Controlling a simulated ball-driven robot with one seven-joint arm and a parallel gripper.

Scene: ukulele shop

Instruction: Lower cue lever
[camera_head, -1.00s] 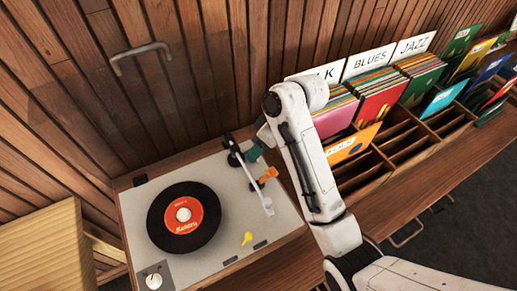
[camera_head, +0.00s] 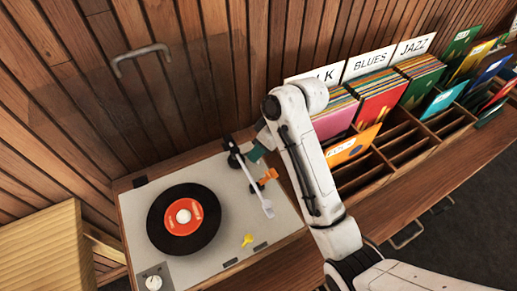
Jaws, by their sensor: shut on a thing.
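The turntable (camera_head: 215,250) stands on the wooden counter with a black record (camera_head: 160,215) on its platter. Its tonearm (camera_head: 252,184) lies to the right of the record, the headshell (camera_head: 267,208) off the disc. A small teal piece (camera_head: 257,154) sits beside the tonearm's base, and an orange piece (camera_head: 268,178) stands just right of the tonearm. Which one is the cue lever is not clear. My gripper (camera_head: 260,146) reaches down from the right and is shut at the teal piece. My arm partly hides the fingertips, so the exact contact cannot be seen.
A yellow piece (camera_head: 248,240) sits at the deck's front and a knob (camera_head: 153,283) at its front left corner. Record bins (camera_head: 405,145) fill the right. A clear raised lid with a handle (camera_head: 140,51) is behind the deck. A wooden box (camera_head: 45,250) is at left.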

